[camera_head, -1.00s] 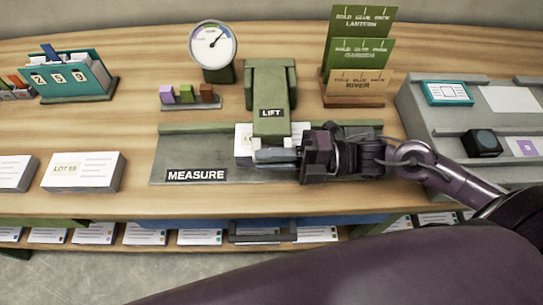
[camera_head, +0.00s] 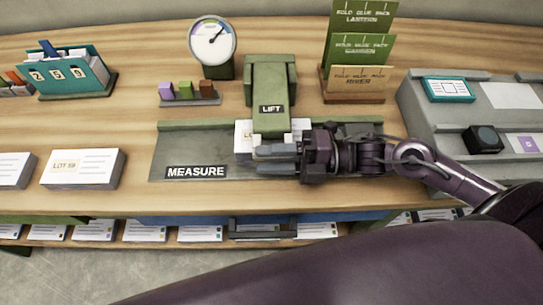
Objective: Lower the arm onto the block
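The green arm (camera_head: 269,84) labelled LIFT reaches forward over the grey measuring plate (camera_head: 190,155) labelled MEASURE. A white block (camera_head: 243,138) of paper lies on the plate under the arm's front end and is partly hidden by it. Whether the arm touches the block cannot be told. My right gripper (camera_head: 275,158) comes in from the right, its fingers at the front end of the arm, just in front of the block. Its fingers point left; the gap between them is not clear. My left gripper is not in view.
A round dial gauge (camera_head: 212,43) stands behind the plate, next to a small rack of coloured blocks (camera_head: 189,92). A LOT 59 stack (camera_head: 83,168) lies at the left. Green card holders (camera_head: 358,85) and a grey console (camera_head: 440,115) stand at the right. Bare wood (camera_head: 130,120) lies left of the plate.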

